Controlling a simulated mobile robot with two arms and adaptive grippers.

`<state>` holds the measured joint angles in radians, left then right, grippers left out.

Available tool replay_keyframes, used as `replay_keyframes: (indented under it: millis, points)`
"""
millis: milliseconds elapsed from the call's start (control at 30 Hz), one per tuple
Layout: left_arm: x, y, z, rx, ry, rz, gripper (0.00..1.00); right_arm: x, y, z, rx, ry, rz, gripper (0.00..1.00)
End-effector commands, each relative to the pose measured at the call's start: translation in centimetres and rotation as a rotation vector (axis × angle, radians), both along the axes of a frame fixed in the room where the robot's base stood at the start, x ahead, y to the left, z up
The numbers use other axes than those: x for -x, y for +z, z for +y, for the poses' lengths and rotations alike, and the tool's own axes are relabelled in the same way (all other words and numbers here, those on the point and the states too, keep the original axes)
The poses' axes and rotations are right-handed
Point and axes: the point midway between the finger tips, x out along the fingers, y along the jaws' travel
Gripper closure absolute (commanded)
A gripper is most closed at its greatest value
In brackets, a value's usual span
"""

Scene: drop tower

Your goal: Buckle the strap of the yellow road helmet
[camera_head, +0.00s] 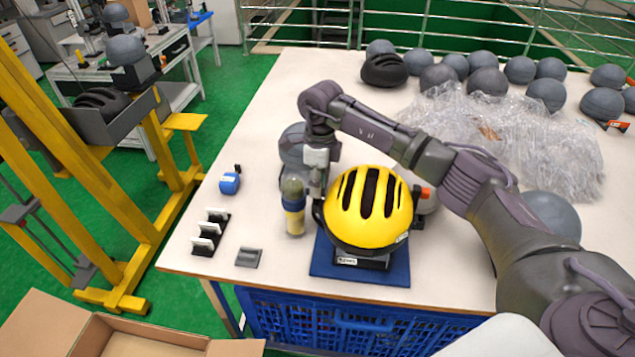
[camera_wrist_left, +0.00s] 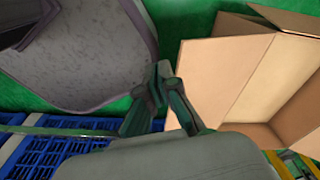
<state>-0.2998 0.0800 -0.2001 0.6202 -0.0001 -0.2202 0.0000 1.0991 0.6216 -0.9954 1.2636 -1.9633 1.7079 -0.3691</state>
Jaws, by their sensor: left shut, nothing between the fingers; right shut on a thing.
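The yellow road helmet (camera_head: 368,208) sits upright on a dark stand with a white label, on a blue mat (camera_head: 330,262) near the table's front edge. My right gripper (camera_head: 316,196) reaches down at the helmet's left side, its fingers shut on a dark part at the helmet's edge, which looks like the strap. The fingertips and the buckle are too small and partly hidden to make out. My left gripper (camera_wrist_left: 160,78) shows only in the left wrist view; it is shut and empty, away from the helmet, over the floor beside a cardboard box.
A blue item (camera_head: 229,184), a small rack (camera_head: 209,232) and a grey block (camera_head: 248,258) lie further left. Grey headforms and clear wrap (camera_head: 500,130) fill the back right. An open cardboard box (camera_wrist_left: 235,80) stands below the table.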

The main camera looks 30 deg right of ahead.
Motion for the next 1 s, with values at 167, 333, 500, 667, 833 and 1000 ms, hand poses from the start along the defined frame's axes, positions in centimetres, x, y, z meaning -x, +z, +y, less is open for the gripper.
replay_keyframes:
  millis: [167,333,500,667,833,1000]
  points:
    - [0.0,-0.5,0.0,0.000,0.000,0.000,1.00,0.0,-0.8,0.0,0.000,-0.001,0.001,0.87]
    - [0.0,-1.0,0.0,0.000,0.000,0.000,1.00,0.1,-1.5,0.0,0.000,-0.002,0.002,0.87]
    - [0.0,-1.5,0.0,0.000,0.000,0.000,1.00,0.1,-2.1,0.0,0.000,-0.003,0.002,0.87]
    - [0.0,-1.7,0.0,0.000,0.000,0.000,1.00,0.1,-2.5,0.0,0.000,-0.003,0.002,0.87]
    - [0.0,-1.8,0.0,0.000,0.000,0.000,1.00,0.1,-2.6,0.0,0.000,-0.003,0.002,0.87]
    - [0.0,-1.7,0.0,0.000,0.000,0.000,1.00,0.1,-2.6,0.0,0.000,-0.003,0.002,0.87]
